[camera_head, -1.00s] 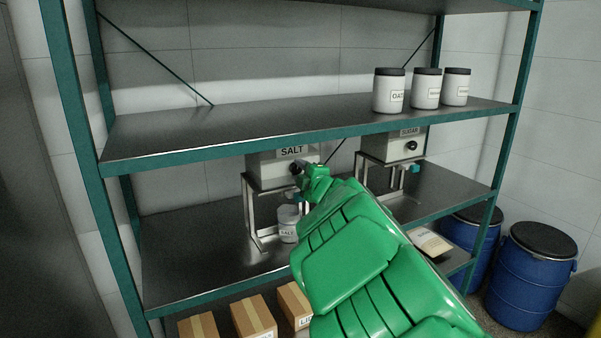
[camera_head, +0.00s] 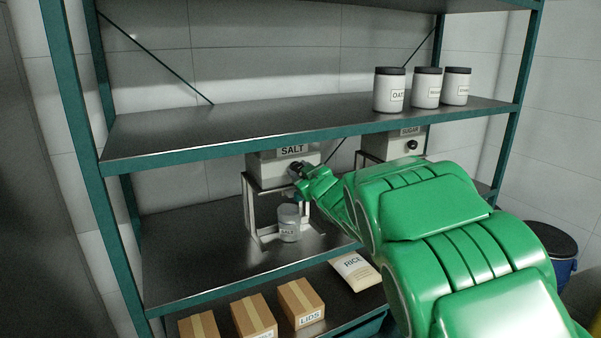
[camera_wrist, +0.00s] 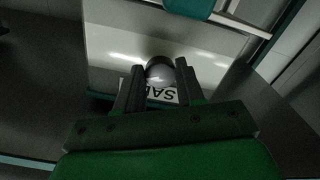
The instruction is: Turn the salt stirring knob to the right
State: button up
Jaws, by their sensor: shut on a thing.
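The salt machine (camera_head: 268,172) is a grey box on a metal stand on the middle shelf, with a SALT label on its front. Its dark round knob (camera_wrist: 160,70) is between my fingers in the wrist view, where the label appears upside down. My gripper (camera_wrist: 159,76) is shut on the knob, one finger on each side. In the head view, my gripper (camera_head: 302,174) is at the box's front right and partly hides the knob. A clear jar labelled SALT (camera_head: 289,224) stands beneath the box.
A sugar machine (camera_head: 385,147) with its own knob stands to the right, partly hidden by my arm. Several lidded jars (camera_head: 390,92) stand on the shelf above. Cartons (camera_head: 300,302) and a rice bag (camera_head: 354,270) lie below. The upper shelf's edge (camera_head: 270,147) runs just above the salt box.

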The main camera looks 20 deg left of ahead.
jog(key=m, duration=0.4)
jog(key=shift+f+m, duration=0.25)
jog(key=shift+m, duration=0.05)
dwell(0.5)
jog(key=o, duration=1)
jog(key=shift+r, duration=0.15)
jog(key=shift+s, duration=0.15)
jog(key=v, duration=0.7)
jog(key=shift+s+d, duration=0.25)
